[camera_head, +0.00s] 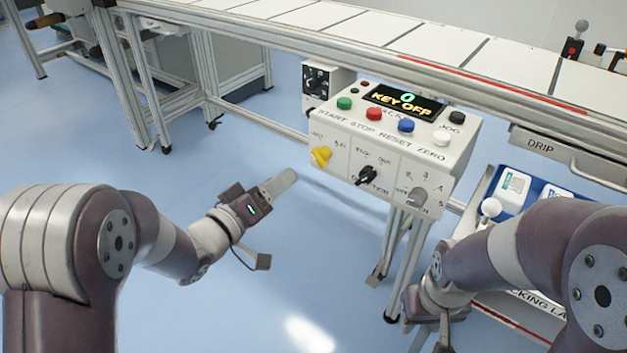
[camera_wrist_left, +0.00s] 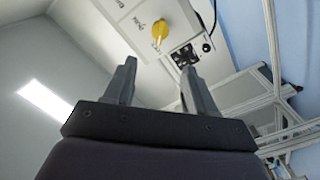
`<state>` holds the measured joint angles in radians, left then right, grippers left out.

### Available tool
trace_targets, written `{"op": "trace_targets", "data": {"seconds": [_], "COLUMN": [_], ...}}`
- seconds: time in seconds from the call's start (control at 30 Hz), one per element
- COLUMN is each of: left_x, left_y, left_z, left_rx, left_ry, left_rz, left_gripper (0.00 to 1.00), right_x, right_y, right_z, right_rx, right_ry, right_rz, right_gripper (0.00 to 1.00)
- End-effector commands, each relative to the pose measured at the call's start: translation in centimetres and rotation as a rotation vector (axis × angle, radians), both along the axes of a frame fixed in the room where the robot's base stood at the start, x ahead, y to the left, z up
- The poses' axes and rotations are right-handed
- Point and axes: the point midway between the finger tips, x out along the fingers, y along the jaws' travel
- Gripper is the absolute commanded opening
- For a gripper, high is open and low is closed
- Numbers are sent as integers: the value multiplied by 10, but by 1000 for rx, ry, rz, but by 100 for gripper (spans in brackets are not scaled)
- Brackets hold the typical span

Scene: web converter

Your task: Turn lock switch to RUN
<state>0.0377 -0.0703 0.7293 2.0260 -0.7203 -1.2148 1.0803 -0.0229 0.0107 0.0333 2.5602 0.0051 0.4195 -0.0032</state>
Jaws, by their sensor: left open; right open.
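The lock switch is a yellow knob (camera_head: 320,156) at the left end of the front face of a white control box (camera_head: 400,150). Small lettering above it reads roughly LOCK and RUN; its exact setting is hard to tell. The box display (camera_head: 399,100) reads KEY OFF. The yellow knob also shows in the left wrist view (camera_wrist_left: 160,31), beyond and between the fingertips. My left gripper (camera_head: 280,182) is open and empty, left of and below the knob, apart from it; it also shows in the left wrist view (camera_wrist_left: 158,66). My right gripper (camera_head: 441,338) is low at the bottom, partly out of frame.
A black selector (camera_head: 368,175) and a grey selector (camera_head: 416,197) sit right of the yellow knob. Several coloured buttons, including a green one (camera_head: 344,103), line the top. A conveyor (camera_head: 380,35) runs behind. Floor left of the box is clear. A blue tray (camera_head: 543,187) stands right.

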Motion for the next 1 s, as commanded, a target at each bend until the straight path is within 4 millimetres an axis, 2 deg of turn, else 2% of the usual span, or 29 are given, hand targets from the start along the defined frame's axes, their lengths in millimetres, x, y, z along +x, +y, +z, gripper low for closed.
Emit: {"op": "trace_targets", "data": {"seconds": [0.3,0.5,0.63,0.87,0.97,1.0], "left_x": [59,89,97,98,98,98], "left_y": [-45,-66,-71,-72,-71,-71], "left_z": [-2,0,2,3,3,3], "left_rx": [-3,-1,-2,-2,-1,-2], "left_ry": [-5,-3,-2,-2,-2,-2], "left_rz": [-4,-1,0,1,1,1], "left_gripper": [55,55,55,55,26,13], "right_x": [0,0,0,0,0,0], "right_y": [0,0,0,0,0,0], "right_z": [-26,-36,-37,-36,-37,-37], "right_rx": [0,0,0,0,0,0], "right_ry": [-1,0,0,0,0,0], "right_rz": [0,0,0,0,0,0], "right_gripper": [43,43,43,43,43,43]}}
